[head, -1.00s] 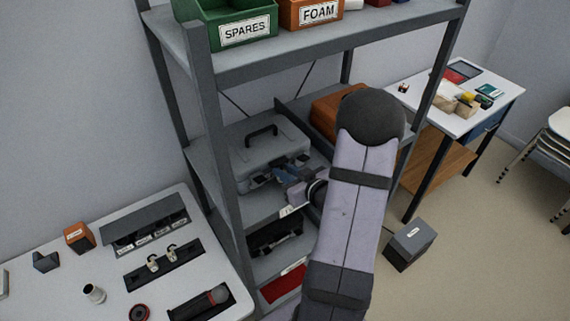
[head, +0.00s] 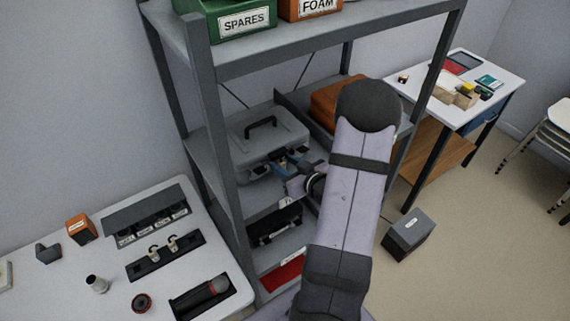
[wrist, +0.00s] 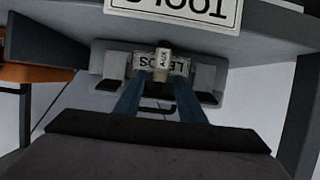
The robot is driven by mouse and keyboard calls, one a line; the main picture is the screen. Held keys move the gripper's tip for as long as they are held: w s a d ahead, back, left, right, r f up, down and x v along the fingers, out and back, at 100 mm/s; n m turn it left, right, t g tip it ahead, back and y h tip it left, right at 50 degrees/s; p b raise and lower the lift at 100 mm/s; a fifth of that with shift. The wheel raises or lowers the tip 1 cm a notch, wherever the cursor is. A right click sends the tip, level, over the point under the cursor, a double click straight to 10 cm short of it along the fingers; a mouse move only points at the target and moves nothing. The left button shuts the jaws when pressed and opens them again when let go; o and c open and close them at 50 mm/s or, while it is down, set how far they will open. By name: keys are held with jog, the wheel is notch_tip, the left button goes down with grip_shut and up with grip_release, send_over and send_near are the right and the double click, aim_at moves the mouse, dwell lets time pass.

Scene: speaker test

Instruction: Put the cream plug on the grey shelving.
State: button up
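In the wrist view a small cream plug (wrist: 162,59) with dark marks sits between the two blue fingertips of my gripper (wrist: 161,78), which appear closed on it. The head view shows my gripper (head: 283,163) inside the grey shelving (head: 222,150), at the front of a grey case on a middle shelf. My arm hides part of the shelving, and the plug is too small to make out there. In the wrist view the plug is in front of the case's label; whether it touches anything below cannot be told.
The grey case (head: 268,131) fills much of that shelf, with an orange case (head: 335,101) to its right. Green (head: 233,20) and orange (head: 309,9) bins stand on the top shelf. A white table (head: 70,285) at left holds a black stand (head: 150,266) with two cream-topped pieces.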

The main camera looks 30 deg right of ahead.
jog(key=shift+r, duration=0.2)
jog(key=shift+s, duration=0.3)
jog(key=p+v, duration=0.5)
jog(key=v, duration=0.6)
jog(key=shift+p, duration=0.3)
